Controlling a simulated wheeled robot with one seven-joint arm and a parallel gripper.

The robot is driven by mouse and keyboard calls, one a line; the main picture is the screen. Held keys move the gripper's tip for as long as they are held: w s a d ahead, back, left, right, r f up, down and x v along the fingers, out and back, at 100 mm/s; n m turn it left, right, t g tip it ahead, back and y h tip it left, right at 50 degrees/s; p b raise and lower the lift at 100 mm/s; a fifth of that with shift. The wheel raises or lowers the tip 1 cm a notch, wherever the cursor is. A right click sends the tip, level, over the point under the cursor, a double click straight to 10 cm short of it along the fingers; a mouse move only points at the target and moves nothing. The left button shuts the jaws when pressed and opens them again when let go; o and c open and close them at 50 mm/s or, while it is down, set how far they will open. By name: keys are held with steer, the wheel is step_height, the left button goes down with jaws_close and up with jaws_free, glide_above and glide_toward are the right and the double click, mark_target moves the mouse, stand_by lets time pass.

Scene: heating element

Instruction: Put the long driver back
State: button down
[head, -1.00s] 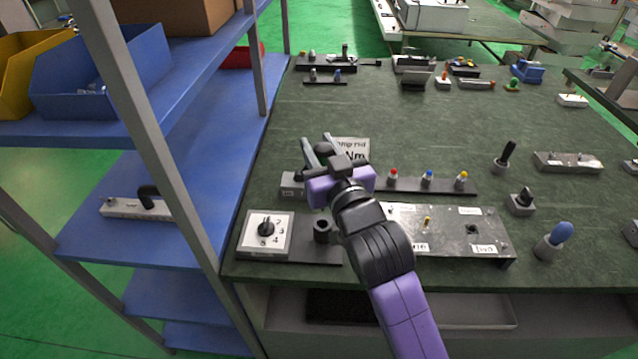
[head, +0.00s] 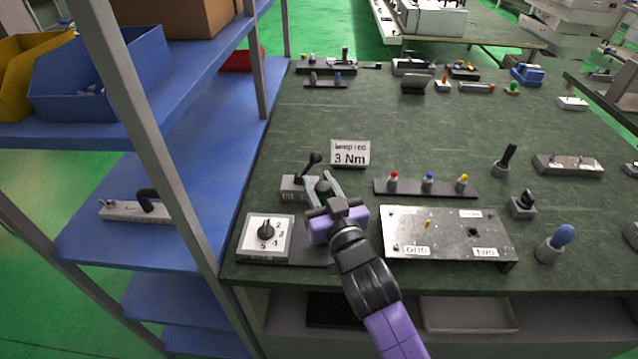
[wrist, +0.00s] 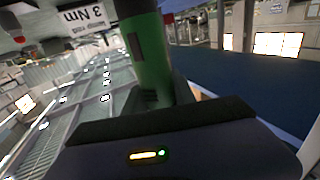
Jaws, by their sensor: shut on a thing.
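My gripper (head: 322,186) is shut on the long driver, whose green handle (head: 322,187) shows as a small patch between the fingers in the head view. In the wrist view the green handle (wrist: 147,50) stands large in front of the palm. The driver's lower part is hidden. The gripper is above the dark base plate (head: 312,255) that carries the white dial box (head: 265,237). The black round socket on that plate is now hidden behind my gripper. Whether the driver touches it, I cannot tell.
A grey block with a black lever (head: 298,186) stands close left of my fingers. Behind is a 3 Nm sign (head: 350,153). To the right are a strip with coloured-tipped pegs (head: 410,187) and a metal plate (head: 450,235).

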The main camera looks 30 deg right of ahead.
steer(key=c, duration=1)
jaws_free()
steer(key=shift+f, duration=0.1)
steer(key=shift+c, duration=0.2)
steer(key=shift+r, duration=0.2)
steer(key=s+a+b, duration=0.2)
steer(key=s, duration=1)
steer(key=shift+b, duration=0.35)
steer(key=shift+f, duration=0.1)
